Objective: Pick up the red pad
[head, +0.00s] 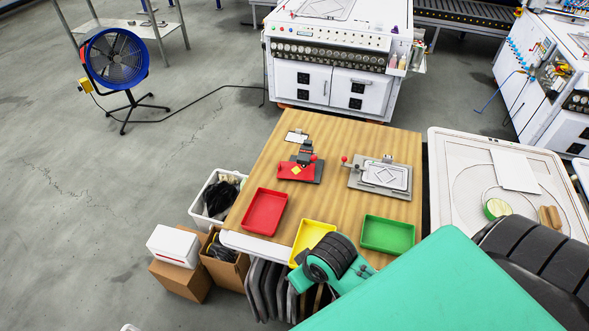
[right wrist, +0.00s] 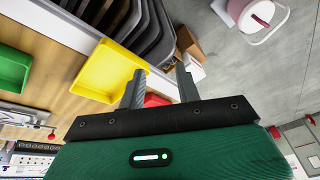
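The red pad (head: 297,171), with a yellow diamond mark, lies flat at a small dark clamp device (head: 306,153) on the wooden table's left half in the head view. I cannot make it out in the right wrist view. My right gripper (right wrist: 160,86) is open, with nothing between its two grey fingers. It is near the yellow tray (right wrist: 112,68), with part of the red tray (right wrist: 157,100) showing behind the fingers. In the head view my right arm hides its fingers. My left gripper is not in view.
On the wooden table (head: 335,190) are the red tray (head: 264,212), yellow tray (head: 309,238), green tray (head: 388,234) and a grey plate fixture (head: 384,175) with a red knob. A white bin (head: 210,194) and cardboard boxes (head: 182,276) stand left. A white machine (head: 335,60) stands behind.

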